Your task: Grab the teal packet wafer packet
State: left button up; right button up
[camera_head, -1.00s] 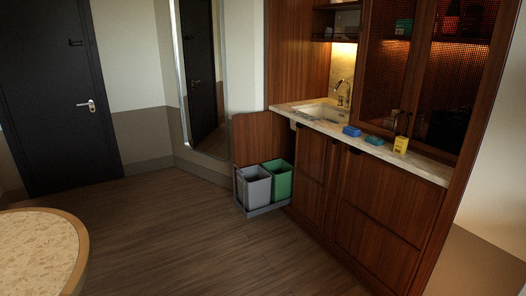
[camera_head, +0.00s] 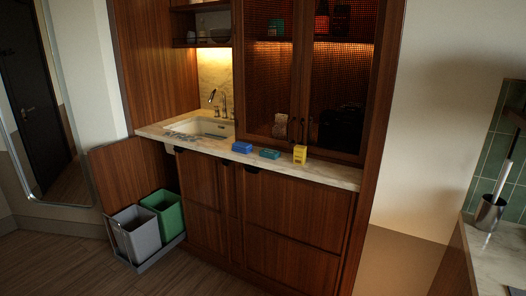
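A small teal packet (camera_head: 269,154) lies on the marble counter in the head view. A blue packet (camera_head: 242,147) lies to its left and a yellow box (camera_head: 300,153) stands to its right. The three sit apart in a row near the counter's front edge. Neither of my grippers shows in the head view, and nothing of my arms is seen.
The marble counter (camera_head: 334,175) has a sink (camera_head: 200,127) at its left. Below left, a pulled-out drawer holds a grey bin (camera_head: 138,234) and a green bin (camera_head: 164,213), jutting over the floor. A second counter (camera_head: 497,262) with a metal cup (camera_head: 488,213) stands at the right.

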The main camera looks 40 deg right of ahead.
aim_at(267, 153)
jog(key=i+l+z, duration=0.15)
jog(key=i+z, duration=0.85)
jog(key=i+j, duration=0.05)
jog(key=i, duration=0.05)
